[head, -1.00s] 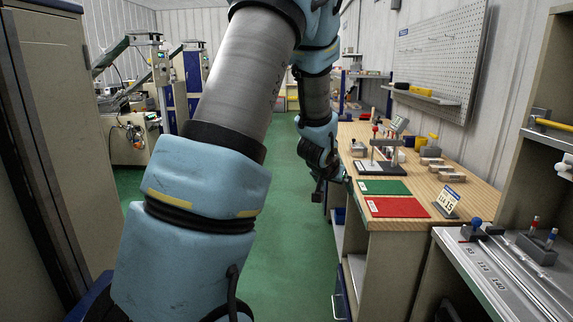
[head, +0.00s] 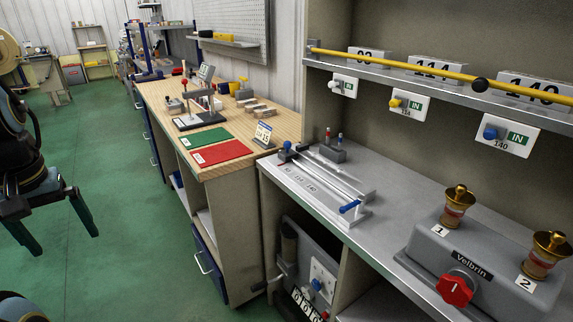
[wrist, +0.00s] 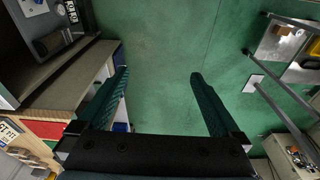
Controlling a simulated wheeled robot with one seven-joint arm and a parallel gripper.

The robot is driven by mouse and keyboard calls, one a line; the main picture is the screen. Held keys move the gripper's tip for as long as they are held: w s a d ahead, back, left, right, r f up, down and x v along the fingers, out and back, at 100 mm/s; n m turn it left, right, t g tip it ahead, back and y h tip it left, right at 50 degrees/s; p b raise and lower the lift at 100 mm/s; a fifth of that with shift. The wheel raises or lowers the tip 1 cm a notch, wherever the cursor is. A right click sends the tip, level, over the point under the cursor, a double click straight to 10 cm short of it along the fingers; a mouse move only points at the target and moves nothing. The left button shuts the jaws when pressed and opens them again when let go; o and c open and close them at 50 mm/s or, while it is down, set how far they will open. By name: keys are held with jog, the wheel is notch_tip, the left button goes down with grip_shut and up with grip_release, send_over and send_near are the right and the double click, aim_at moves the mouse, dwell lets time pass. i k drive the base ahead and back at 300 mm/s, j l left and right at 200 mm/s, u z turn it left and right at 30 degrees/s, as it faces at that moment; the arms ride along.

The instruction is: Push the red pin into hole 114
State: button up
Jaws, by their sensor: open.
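The red pin (head: 327,133) stands upright next to a blue-topped pin (head: 340,136) in a small dark grey block (head: 329,150). The block is at the back of the grey metal bench. A long metal fixture (head: 322,187) lies in front of it with number labels (head: 299,178) for 93, 114 and 140. The holes are too small to make out. My gripper (head: 58,226) is open and empty at the left edge, over the green floor, far from the pin. Its two spread fingers also show in the wrist view (wrist: 158,76).
A shelf bar with a yellow rod (head: 420,69) runs above the bench. A grey Velbrin box (head: 470,262) with a red knob stands at the right. A wooden bench (head: 235,115) with green and red mats stands left of the metal bench. The floor between is clear.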

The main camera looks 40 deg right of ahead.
aim_at(332, 187)
jog(key=i+z, duration=0.35)
jog(key=i+j+z, duration=0.5)
jog(key=i+z, duration=0.25)
jog(key=k, duration=0.1)
